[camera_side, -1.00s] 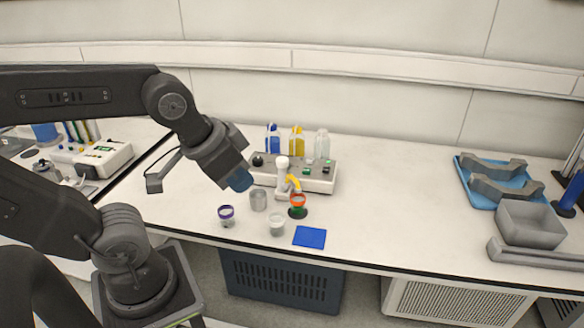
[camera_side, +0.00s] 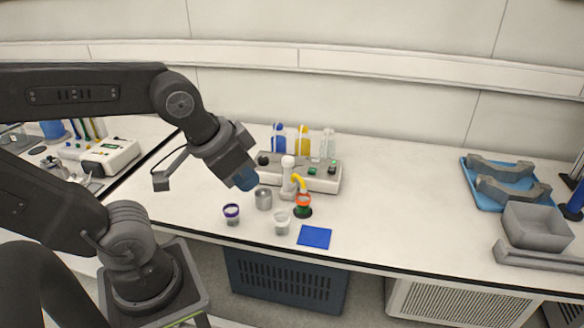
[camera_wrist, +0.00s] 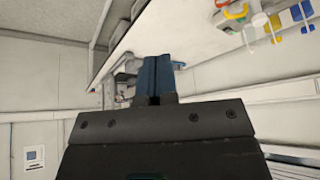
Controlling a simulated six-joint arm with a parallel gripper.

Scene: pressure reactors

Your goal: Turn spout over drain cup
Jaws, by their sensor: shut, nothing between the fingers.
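The yellow spout (camera_side: 299,181) sticks out from a white post (camera_side: 288,176) and points down toward an orange-rimmed cup (camera_side: 303,200) with a green lower part. A plain grey cup (camera_side: 263,199) stands left of the post. Which cup is the drain cup, I cannot tell. My gripper (camera_side: 246,180) has blue fingers, shut and empty, above the bench and left of the post, apart from the spout. In the wrist view the shut fingers (camera_wrist: 155,78) point toward the bench edge, and the yellow spout (camera_wrist: 238,12) shows at the upper right.
A purple-rimmed cup (camera_side: 232,215), a whitish cup (camera_side: 281,224) and a blue mat (camera_side: 314,237) lie near the front edge. A control box (camera_side: 322,178) with bottles behind it stands behind the post. The bench right of the mat is clear up to a blue tray (camera_side: 474,198).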

